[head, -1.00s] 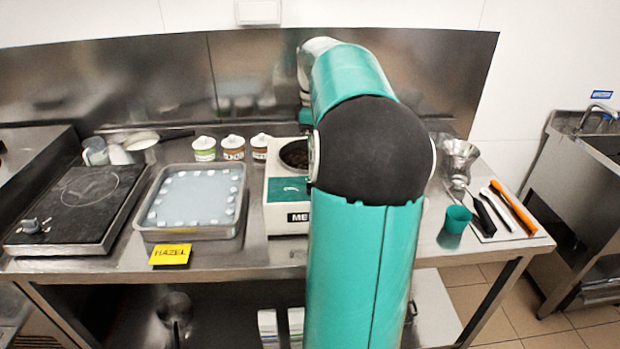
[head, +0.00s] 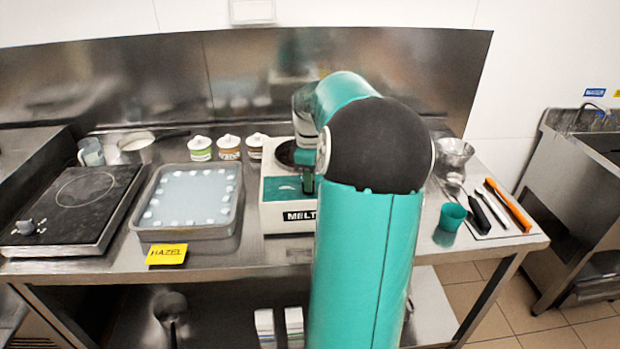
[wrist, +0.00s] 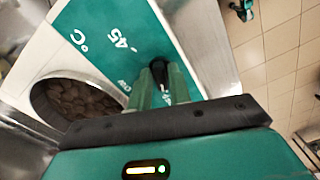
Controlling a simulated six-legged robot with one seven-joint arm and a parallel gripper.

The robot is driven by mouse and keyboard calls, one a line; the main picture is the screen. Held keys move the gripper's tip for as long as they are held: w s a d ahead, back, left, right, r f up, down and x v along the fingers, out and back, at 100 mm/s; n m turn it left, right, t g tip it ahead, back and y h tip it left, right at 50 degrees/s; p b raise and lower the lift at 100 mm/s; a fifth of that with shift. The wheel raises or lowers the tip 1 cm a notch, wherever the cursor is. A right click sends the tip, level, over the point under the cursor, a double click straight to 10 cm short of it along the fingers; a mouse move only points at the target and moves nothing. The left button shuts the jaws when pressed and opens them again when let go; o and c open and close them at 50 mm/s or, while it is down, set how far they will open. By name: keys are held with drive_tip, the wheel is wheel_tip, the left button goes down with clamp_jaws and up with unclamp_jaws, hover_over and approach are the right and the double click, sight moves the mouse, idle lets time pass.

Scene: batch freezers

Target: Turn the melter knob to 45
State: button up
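The melter (head: 272,214) is a white box with a teal front panel and a round well of dark pieces, beside my arm in the head view. In the wrist view its teal panel (wrist: 92,22) carries "°C", a "45" mark (wrist: 118,40) and other partly hidden marks. The black knob (wrist: 158,67) shows at the tips of my gripper (wrist: 160,82), between the two teal fingers. The fingers stand apart with a narrow gap; contact with the knob is not clear. In the head view my gripper (head: 307,174) is over the melter's panel, partly hidden by my arm.
A tray (head: 233,222), a yellow HAZEL card (head: 167,254) and a hotplate (head: 75,205) are to the left. Several small jars (head: 229,147) stand behind.

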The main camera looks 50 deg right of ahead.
clamp_jaws()
